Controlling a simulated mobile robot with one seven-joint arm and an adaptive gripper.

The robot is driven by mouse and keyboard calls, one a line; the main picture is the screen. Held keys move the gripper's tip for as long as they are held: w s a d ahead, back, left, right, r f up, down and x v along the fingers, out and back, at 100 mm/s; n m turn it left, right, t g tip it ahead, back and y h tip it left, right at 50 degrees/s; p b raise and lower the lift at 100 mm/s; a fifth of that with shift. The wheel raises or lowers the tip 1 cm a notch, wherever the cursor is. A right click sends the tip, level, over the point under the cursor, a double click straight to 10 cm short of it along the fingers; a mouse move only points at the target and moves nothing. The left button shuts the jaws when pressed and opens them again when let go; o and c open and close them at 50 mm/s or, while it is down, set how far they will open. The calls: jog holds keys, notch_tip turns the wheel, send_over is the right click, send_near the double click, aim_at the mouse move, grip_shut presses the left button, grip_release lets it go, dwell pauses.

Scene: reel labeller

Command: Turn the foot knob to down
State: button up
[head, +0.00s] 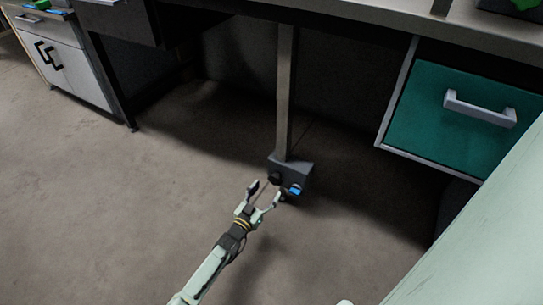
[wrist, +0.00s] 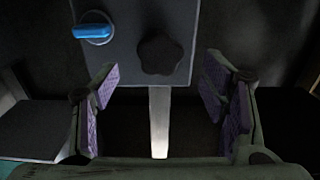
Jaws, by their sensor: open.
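A dark grey box (head: 293,172) sits at the foot of the desk's post. It carries a black lobed knob (head: 275,178) and a blue bar-shaped knob (head: 295,190). In the wrist view, the black knob (wrist: 160,55) is on the box face (wrist: 125,60), and the blue knob (wrist: 92,31) lies to its left with its bar nearly level. No label shows which one is the foot knob. My gripper (head: 265,193) is open and empty just in front of the box. In the wrist view, the black knob appears between and beyond the fingers (wrist: 160,85), without visible contact.
The metal post (head: 285,95) rises from the box to the desk top (head: 400,18). A teal drawer (head: 460,115) with a grey handle hangs at the right. A white cabinet (head: 75,75) stands at the far left. The floor (head: 130,210) left of my arm is clear.

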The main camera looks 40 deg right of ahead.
aim_at(273, 182)
jog(key=shift+b+x, duration=0.75)
jog(key=shift+x, duration=2)
jog(key=shift+c, duration=0.3)
jog(key=c, duration=1.1)
